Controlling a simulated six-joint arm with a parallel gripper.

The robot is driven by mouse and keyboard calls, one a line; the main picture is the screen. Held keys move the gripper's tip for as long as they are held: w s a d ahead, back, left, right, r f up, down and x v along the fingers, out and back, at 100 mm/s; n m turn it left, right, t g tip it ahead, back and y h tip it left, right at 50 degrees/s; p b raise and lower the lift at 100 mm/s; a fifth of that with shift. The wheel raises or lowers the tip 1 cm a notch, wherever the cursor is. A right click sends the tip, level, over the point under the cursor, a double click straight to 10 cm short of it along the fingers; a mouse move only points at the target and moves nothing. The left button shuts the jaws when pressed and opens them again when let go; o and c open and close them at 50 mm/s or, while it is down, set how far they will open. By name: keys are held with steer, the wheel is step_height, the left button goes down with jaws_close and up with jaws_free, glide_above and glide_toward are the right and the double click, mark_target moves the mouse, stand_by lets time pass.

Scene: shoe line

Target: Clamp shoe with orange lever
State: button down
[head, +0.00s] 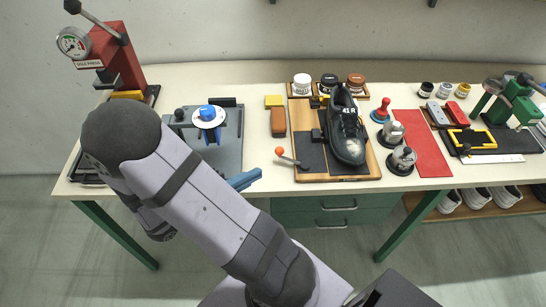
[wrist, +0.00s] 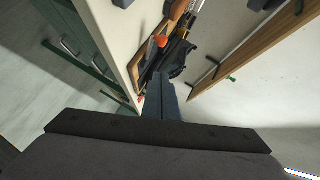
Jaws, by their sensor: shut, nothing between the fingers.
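A black shoe (head: 346,132) stands on a wooden board (head: 372,164) with a dark mat, toe toward the front edge of the table. A lever with an orange ball knob (head: 279,151) stands at the board's front left, its rod running right toward the shoe. My gripper (head: 258,175) has blue fingers and is shut and empty, left of the knob and apart from it, near the table's front edge. In the wrist view the shut fingers (wrist: 161,77) point toward the orange knob (wrist: 161,41), with the dark shoe (wrist: 180,56) beyond. My arm hides part of the table.
A grey plate (head: 228,150) with a blue-topped round part lies left of the board. Jars (head: 328,82) stand behind the shoe. A brown block (head: 278,122) lies left of the board. Metal-topped stamps (head: 402,160) and a red mat (head: 424,150) are to the right.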

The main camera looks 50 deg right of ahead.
steer(key=p+x, duration=0.1)
steer(key=x, duration=0.7)
steer(key=shift+s+d, duration=0.1)
steer(key=shift+w+d+f+p, duration=0.15)
steer(key=shift+w+d+f, duration=0.2)
steer(key=shift+w+d, duration=0.15)
steer(key=shift+w+d+f+p, duration=0.15)
steer(key=shift+w+d+f, duration=0.15)
steer(key=shift+w+d, duration=0.2)
steer(key=shift+w+d+f, duration=0.25)
steer(key=shift+w+d, duration=0.1)
